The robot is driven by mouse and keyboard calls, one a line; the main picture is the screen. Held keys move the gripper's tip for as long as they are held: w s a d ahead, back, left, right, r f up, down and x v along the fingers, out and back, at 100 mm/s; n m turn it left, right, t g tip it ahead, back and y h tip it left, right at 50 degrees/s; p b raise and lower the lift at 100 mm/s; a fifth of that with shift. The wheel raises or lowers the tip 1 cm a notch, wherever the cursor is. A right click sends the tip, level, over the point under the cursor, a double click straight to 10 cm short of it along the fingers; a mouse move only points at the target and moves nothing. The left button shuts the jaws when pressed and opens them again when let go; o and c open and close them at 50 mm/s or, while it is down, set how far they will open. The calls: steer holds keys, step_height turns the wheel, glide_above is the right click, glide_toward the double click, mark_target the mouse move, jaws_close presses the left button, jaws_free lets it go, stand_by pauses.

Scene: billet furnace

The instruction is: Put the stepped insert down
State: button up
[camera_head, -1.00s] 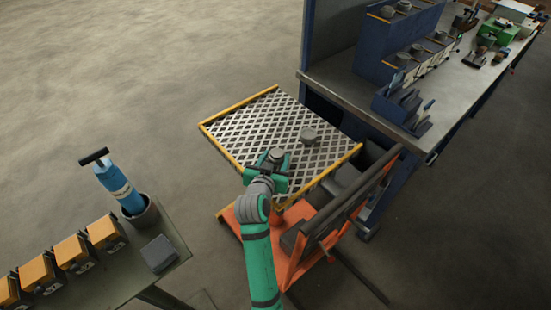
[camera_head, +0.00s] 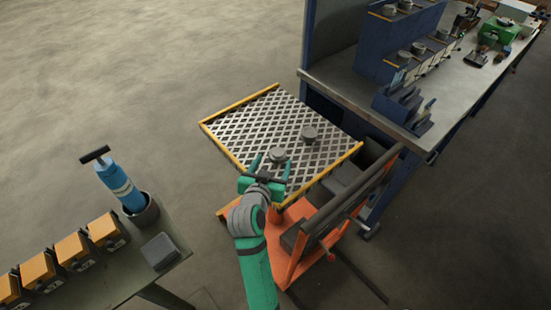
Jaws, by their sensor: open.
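A small grey stepped insert (camera_head: 278,155) sits on the white lattice top of the cart (camera_head: 236,137). A second, similar grey piece (camera_head: 309,133) sits on the same lattice, up and to the right of it. My green gripper (camera_head: 268,165) is over the near edge of the lattice, with its two fingers spread and pointing toward the nearer insert. The insert lies just beyond the fingertips, apart from them as far as I can tell. The gripper is open and empty.
A blue workbench (camera_head: 345,88) with racks and tools stands at the upper right, close to the cart. The cart's orange frame (camera_head: 300,237) rises at the right. A table (camera_head: 120,272) with orange-topped boxes and a blue cylinder (camera_head: 120,186) is at the lower left.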

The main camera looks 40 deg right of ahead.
steer(key=v, duration=0.7)
steer(key=shift+s, duration=0.1)
